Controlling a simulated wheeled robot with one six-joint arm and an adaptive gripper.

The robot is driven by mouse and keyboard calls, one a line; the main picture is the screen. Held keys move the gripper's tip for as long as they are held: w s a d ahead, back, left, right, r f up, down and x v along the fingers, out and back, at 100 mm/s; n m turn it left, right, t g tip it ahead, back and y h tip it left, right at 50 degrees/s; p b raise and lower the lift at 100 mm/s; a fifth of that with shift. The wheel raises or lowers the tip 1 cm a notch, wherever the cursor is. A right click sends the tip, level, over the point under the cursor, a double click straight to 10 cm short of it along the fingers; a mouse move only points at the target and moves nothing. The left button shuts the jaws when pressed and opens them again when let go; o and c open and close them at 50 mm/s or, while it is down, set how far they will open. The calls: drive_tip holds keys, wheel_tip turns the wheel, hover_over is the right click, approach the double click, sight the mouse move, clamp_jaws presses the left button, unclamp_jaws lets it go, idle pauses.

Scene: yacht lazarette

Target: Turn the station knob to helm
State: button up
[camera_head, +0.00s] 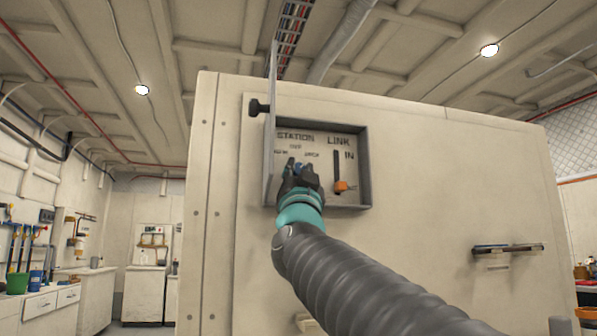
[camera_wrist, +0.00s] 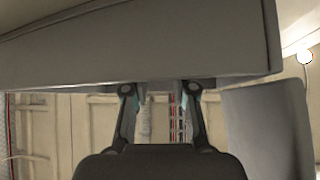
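The control panel (camera_head: 322,137) is a grey recessed box on a cream wall. Its left part reads STATION, with small position labels beneath; the middle one looks like OFF, the others are hard to read. My gripper (camera_head: 298,174) is at the station dial, just below these labels. It hides most or all of the knob; a small blue bit shows between the fingers, and I cannot tell whether it is the knob. In the wrist view my gripper (camera_wrist: 159,94) has two fingers apart at the knuckles, their tips hidden behind a grey edge. Whether it grips the knob is unclear.
Right of my gripper, the LINK lever (camera_head: 341,186) has an orange handle, with IN above it. A thin open door (camera_head: 271,120) stands out at the box's left edge, close to my gripper. A black stud (camera_head: 259,107) and a handle rail (camera_head: 508,249) are on the wall.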

drive_tip(key=shift+d+f+n+y+b, duration=0.1)
drive_tip(key=shift+f+n+y+b, duration=0.05)
drive_tip(key=shift+n+y+b, duration=1.2)
clamp_jaws()
drive_tip(key=shift+n+g+y+b, duration=0.5)
drive_tip(key=shift+n+y+b, duration=0.35)
drive_tip(key=shift+n+y, duration=1.7)
drive_tip(key=n+y, duration=0.1)
drive_tip(key=n+g+y+p, duration=0.1)
drive_tip(key=n, duration=0.1)
drive_tip(key=shift+w+d+r+n+y, duration=0.1)
drive_tip(key=shift+r+n+y, duration=0.2)
drive_tip(key=n+g+y+p, duration=0.2)
drive_tip(key=n, duration=0.1)
drive_tip(key=n+g+y+p, duration=0.2)
drive_tip(key=n+y, duration=0.1)
drive_tip(key=shift+d+r+n+p, duration=0.1)
drive_tip(key=shift+r+n+p, duration=0.1)
drive_tip(key=shift+n+p, duration=0.15)
drive_tip(key=n+g+y+p, duration=0.1)
drive_tip(key=n+g, duration=0.1)
drive_tip(key=n, duration=0.1)
drive_tip(key=shift+d+f, duration=0.1)
drive_tip(key=shift+f+n+g+y, duration=0.1)
drive_tip(key=shift+n+g+y, duration=0.6)
drive_tip(key=shift+n+g, duration=1.05)
drive_tip(key=shift+n, duration=0.3)
